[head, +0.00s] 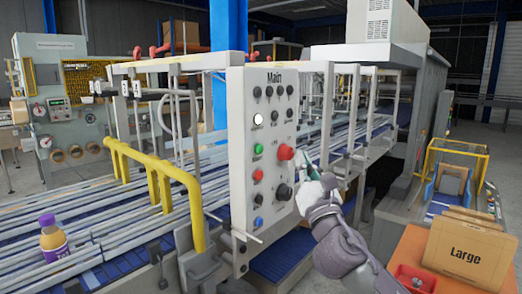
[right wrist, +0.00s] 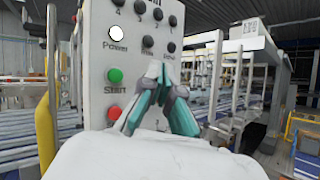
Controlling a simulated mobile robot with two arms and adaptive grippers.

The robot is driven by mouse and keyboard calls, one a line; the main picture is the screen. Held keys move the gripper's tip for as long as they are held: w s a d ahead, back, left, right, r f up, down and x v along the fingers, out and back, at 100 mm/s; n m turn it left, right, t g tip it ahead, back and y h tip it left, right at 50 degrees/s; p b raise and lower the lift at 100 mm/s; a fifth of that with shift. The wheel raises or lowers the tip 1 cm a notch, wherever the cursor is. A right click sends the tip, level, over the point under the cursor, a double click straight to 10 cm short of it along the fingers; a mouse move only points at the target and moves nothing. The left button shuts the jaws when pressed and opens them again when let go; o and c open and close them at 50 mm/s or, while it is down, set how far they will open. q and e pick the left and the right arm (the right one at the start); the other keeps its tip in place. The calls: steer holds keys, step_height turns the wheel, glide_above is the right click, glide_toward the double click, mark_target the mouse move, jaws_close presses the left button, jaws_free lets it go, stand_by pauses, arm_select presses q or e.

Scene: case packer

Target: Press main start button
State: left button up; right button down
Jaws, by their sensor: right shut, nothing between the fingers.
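The grey control panel (head: 240,190), headed "Main", stands in the middle of the head view. The green button (head: 258,149) is on its left column; in the right wrist view the green button (right wrist: 115,75) has the label "Start" below it. My left gripper is not in view.
A large red mushroom button (head: 285,152) sits near my right gripper. A red button (head: 257,175), a blue button (head: 258,222) and a white power lamp (head: 258,120) share the panel. A yellow rail (head: 160,168) stands left. A box marked "Large" (head: 468,250) is lower right.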

mark_target(259, 149)
steer(key=w+a+b, duration=0.3)
steer(key=w+a, duration=0.2)
steer(key=a, duration=0.2)
steer(key=shift+b, duration=0.4)
steer(key=shift+w+a, duration=0.1)
steer(key=shift+w, duration=0.05)
stand_by(1.2)
steer(key=shift+w+a, duration=0.2)
steer(key=shift+a, duration=0.1)
